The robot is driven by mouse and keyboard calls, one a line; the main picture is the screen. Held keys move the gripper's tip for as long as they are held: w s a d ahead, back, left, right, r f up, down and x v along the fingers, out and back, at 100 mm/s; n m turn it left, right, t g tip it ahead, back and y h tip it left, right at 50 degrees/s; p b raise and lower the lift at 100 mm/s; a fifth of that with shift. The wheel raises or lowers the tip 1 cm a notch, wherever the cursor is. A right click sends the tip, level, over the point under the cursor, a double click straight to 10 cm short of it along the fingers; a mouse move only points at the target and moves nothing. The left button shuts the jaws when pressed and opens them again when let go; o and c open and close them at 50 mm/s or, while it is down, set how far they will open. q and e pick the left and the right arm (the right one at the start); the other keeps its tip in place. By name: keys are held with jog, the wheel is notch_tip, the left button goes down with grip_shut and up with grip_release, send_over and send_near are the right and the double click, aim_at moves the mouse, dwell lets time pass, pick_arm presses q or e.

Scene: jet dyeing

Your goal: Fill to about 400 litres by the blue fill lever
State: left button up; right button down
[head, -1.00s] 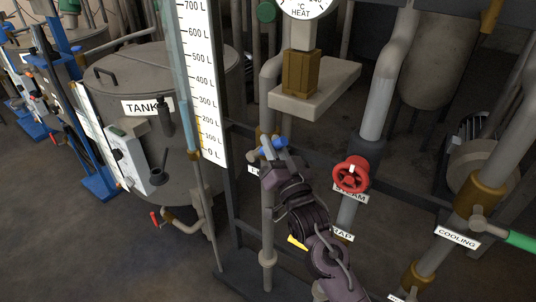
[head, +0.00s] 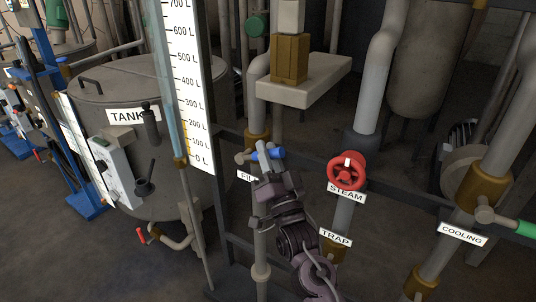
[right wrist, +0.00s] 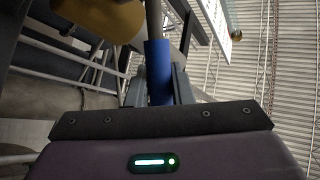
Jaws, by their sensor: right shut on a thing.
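The blue fill lever (head: 268,154) sits on the fill pipe above the partly hidden FILL label (head: 246,177). My right gripper (head: 265,160) is shut on the lever's blue sleeve. In the right wrist view the blue sleeve (right wrist: 158,70) stands between the two fingers. The white level scale (head: 190,100) with its sight tube (head: 168,90) runs from 0 L to above 700 L. A yellowish section shows low in the tube, around the 100 to 200 L marks; the exact level is hard to read. My left gripper is out of view.
The red STEAM handwheel (head: 347,171) is close to the right of my gripper. The TRAP label (head: 335,237) is below it. A green COOLING lever (head: 525,229) is at far right. The grey tank (head: 150,85) stands left of the scale.

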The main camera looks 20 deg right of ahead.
jog(key=c, duration=1.3)
grip_release()
jog(key=shift+s+f, duration=0.35)
jog(key=shift+s, duration=0.05)
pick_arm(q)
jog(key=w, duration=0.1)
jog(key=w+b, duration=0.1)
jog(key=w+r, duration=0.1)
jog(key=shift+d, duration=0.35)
pick_arm(e)
jog(key=v, duration=0.6)
jog(key=shift+s+f, duration=0.1)
jog(key=shift+s, duration=0.25)
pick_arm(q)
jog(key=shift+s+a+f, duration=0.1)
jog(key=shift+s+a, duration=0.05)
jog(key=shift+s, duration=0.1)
